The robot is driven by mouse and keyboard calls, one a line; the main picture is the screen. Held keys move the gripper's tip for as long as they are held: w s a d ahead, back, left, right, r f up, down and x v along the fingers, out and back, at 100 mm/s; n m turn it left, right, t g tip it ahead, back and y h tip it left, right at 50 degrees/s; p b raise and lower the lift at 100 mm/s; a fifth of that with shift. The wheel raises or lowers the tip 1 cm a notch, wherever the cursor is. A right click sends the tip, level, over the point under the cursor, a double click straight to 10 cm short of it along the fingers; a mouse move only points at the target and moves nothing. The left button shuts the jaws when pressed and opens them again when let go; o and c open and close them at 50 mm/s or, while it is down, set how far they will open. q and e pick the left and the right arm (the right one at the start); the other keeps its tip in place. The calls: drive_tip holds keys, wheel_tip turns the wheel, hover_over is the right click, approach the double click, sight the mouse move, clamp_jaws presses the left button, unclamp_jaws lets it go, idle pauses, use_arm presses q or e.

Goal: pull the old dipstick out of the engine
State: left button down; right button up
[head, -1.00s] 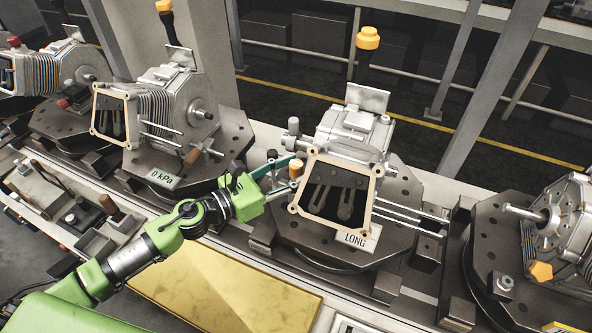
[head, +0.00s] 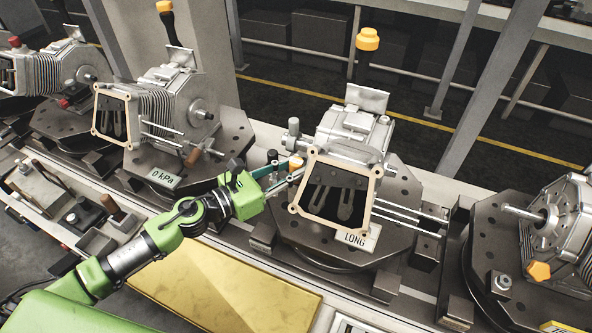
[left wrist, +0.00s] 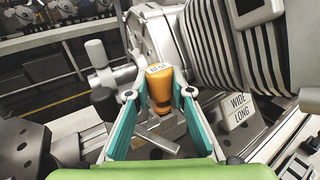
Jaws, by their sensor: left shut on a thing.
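The engine (head: 352,128) in the middle of the head view sits on a dark fixture plate, its open side with the tan gasket frame facing the front. The old dipstick's orange handle (head: 296,162) shows small at the engine's left side. In the left wrist view the orange handle (left wrist: 158,90) has a white tag at its top and sits between the teal fingers. My left gripper (head: 285,172) is shut on this handle; in the left wrist view its fingertips (left wrist: 157,93) flank it. The dipstick's lower part cannot be made out. My right gripper is not in view.
Other engines stand on fixtures at left (head: 165,110) and right (head: 550,230). A yellow plate (head: 220,285) lies in front. A grey T-shaped fitting (left wrist: 105,75) is close left of the fingers.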

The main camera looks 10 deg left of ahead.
use_arm(q)
drive_tip(key=shift+r+p, duration=0.35)
drive_tip(key=shift+r, duration=0.15)
drive_tip(key=shift+r, duration=0.25)
drive_tip(key=shift+r+p, duration=2.8)
drive_tip(key=shift+r, duration=0.05)
